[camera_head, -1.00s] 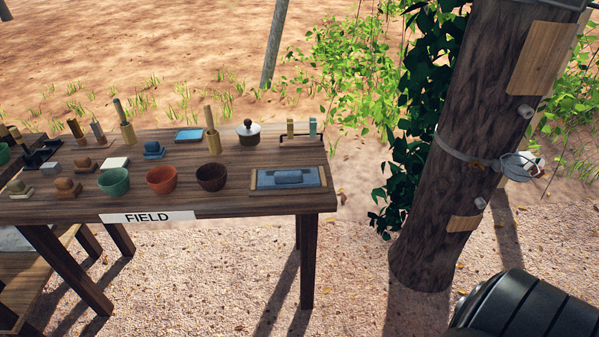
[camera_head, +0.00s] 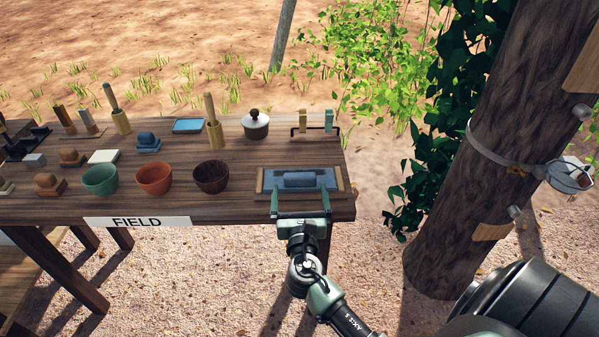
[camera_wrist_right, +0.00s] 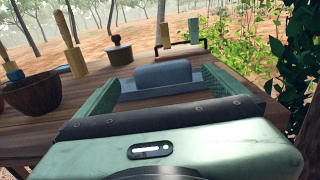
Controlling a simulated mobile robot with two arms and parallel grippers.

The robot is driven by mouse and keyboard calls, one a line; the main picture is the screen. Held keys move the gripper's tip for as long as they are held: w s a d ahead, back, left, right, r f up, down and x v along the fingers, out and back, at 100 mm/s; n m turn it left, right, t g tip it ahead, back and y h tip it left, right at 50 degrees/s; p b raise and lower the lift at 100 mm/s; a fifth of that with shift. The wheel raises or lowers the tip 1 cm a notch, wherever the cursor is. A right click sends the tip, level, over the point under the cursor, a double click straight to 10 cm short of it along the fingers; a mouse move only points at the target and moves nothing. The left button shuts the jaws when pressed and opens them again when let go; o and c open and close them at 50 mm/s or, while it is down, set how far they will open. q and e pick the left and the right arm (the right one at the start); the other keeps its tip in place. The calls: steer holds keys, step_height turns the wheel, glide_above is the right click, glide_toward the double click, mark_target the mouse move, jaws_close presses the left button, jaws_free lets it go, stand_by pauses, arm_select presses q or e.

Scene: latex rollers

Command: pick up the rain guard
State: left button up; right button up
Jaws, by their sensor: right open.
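What I take to be the rain guard is a blue-grey flat sheet (camera_head: 322,181) with a raised, rounded grey-blue block (camera_head: 299,180) across its middle. It lies between wooden end strips at the right front of the table. The block also shows in the right wrist view (camera_wrist_right: 162,74), between the finger tips. My right gripper (camera_head: 300,191) is open and empty, its two green fingers spread at the near edge of the sheet, pointing over it. I cannot tell whether the fingers touch anything. My left gripper is not in view.
The wooden table (camera_head: 230,207) also holds a dark bowl (camera_head: 211,177), an orange bowl (camera_head: 153,178), a green bowl (camera_head: 100,180), a lidded pot (camera_head: 255,125) and a small rack (camera_head: 316,127). A tree trunk (camera_head: 480,170) stands to the right.

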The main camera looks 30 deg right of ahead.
mark_target(300, 178)
steer(key=shift+w+d, duration=0.3)
steer(key=shift+w, duration=0.15)
steer(key=shift+w+d+r, duration=0.15)
steer(key=shift+w+r, duration=0.05)
steer(key=shift+w, duration=0.1)
steer(key=x, duration=0.5)
steer(key=shift+d+r, duration=0.15)
steer(key=shift+w+d, duration=0.1)
steer(key=shift+w, duration=0.1)
steer(key=shift+c, duration=0.9)
steer(key=c, duration=1.1)
steer(key=shift+c, duration=0.4)
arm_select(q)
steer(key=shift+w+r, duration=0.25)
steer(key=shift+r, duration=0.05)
